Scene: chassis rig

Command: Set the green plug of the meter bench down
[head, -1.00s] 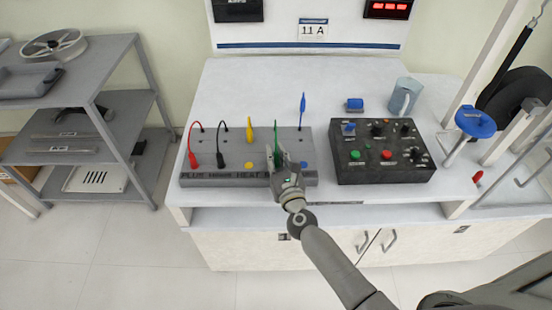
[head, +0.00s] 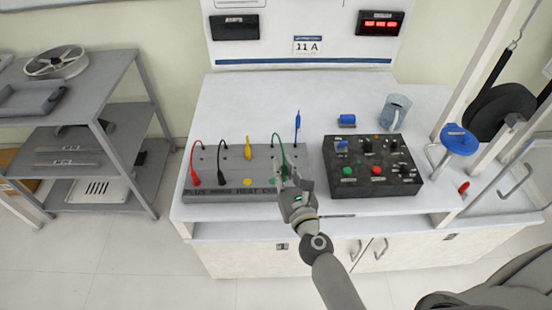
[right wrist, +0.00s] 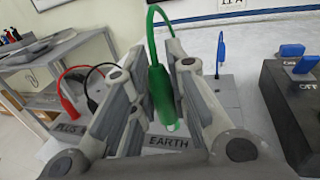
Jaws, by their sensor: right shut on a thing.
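The green plug (head: 285,171) is on a curved green lead that rises from the back of the grey meter bench (head: 215,196). My right gripper (head: 293,180) is shut on it over the front right of the bench. In the right wrist view the green plug (right wrist: 161,92) hangs nearly upright between the fingers (right wrist: 160,95), its tip just above the EARTH lettering in the picture. Whether the tip touches the bench cannot be told. A green disc (head: 271,182) shows left of the gripper. My left gripper is not in view.
Red (head: 195,178), black (head: 221,178) and yellow (head: 247,150) plugs are to the left on the bench. A blue plug (head: 297,124) stands behind right. A black control box (head: 372,168) is close on the right. A blue cylinder (head: 347,120) and jug (head: 394,112) stand behind it.

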